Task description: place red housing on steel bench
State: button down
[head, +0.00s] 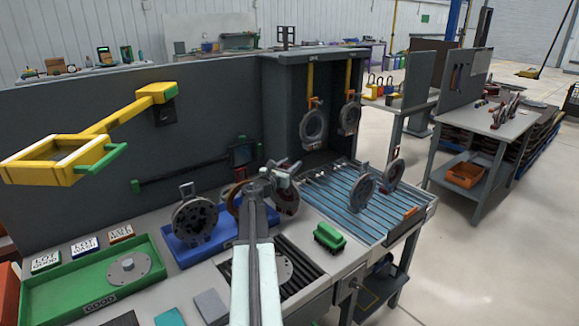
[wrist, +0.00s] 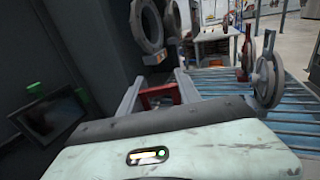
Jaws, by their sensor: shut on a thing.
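My gripper (head: 281,172) is above the middle of the near bench in the head view, its jaws shut on the red housing (head: 288,199). The housing is a dark red round part, partly hidden behind my gripper and arm. In the wrist view a red piece of the housing (wrist: 160,96) shows between the two grey fingers; the rest is hidden. The near grey bench (head: 195,280) carries trays and fixtures. Another grey bench (head: 500,122) stands apart at the right. I cannot tell which is the steel bench.
A green tray (head: 40,300) is at left, a yellow frame arm (head: 110,120) above.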

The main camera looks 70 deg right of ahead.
jog(key=c, duration=0.8)
grip_release()
jog(key=shift+c, duration=0.2)
jog(key=shift+a+r, duration=0.2)
jog(key=w+a, duration=0.2)
jog(key=a, duration=0.9)
jog(key=shift+a, duration=0.3)
